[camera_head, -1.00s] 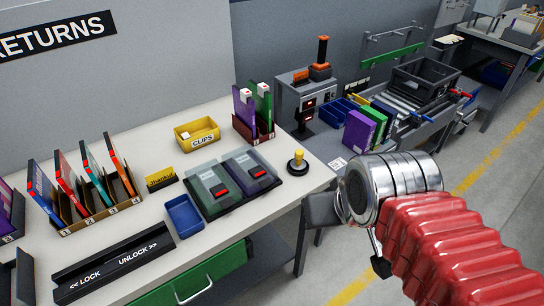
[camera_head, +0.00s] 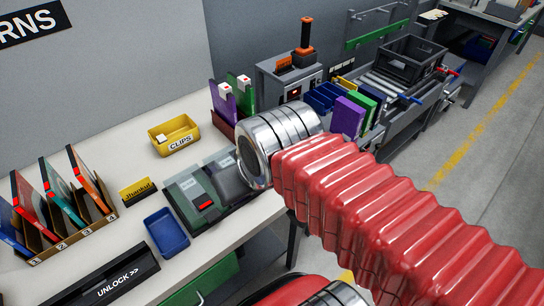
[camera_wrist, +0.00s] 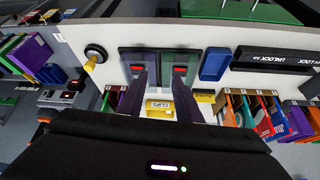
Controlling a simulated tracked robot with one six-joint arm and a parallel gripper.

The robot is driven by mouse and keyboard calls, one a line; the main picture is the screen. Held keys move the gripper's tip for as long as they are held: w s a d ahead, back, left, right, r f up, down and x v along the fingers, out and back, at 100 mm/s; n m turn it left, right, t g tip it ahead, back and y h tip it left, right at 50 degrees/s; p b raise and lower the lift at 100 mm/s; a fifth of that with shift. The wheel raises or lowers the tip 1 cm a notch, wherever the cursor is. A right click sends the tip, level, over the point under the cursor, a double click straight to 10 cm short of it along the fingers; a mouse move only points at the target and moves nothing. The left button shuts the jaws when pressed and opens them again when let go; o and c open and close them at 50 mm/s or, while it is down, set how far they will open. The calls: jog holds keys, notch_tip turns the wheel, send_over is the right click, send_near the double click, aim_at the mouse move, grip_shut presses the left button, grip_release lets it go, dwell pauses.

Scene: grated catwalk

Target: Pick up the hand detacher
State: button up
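In the head view the silver wrist covers the fingers.
The pads (camera_head: 196,203) lie beside a blue tray (camera_head: 166,231) and a yellow CLIPS bin (camera_head: 174,134). A file rack (camera_head: 62,221) and an UNLOCK bar (camera_head: 112,283) stand left. Upright purple and green cases (camera_head: 243,95) stand behind.

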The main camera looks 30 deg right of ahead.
jog(key=shift+o, duration=0.6)
jog(key=shift+w, duration=0.1)
jog(key=shift+o, duration=0.8)
jog(key=shift+w+d, duration=0.1)
jog(key=shift+o, duration=0.2)
jog(key=shift+w+d+r, duration=0.1)
jog(key=shift+w+d, duration=0.15)
jog(key=shift+d, duration=0.05)
jog(key=w+d+m+g+h, duration=0.1)
jog(key=w+d+m, duration=0.2)
jog(key=w+d, duration=0.2)
jog(key=w+d+f+m+g+h, duration=0.1)
jog(key=w+d+m, duration=0.3)
jog(key=d, duration=0.8)
jog(key=shift+w+h, duration=0.4)
jog(key=shift+w, duration=0.05)
jog(key=x, duration=0.8)
jog(key=shift+f, duration=0.25)
jog(key=shift+w, duration=0.1)
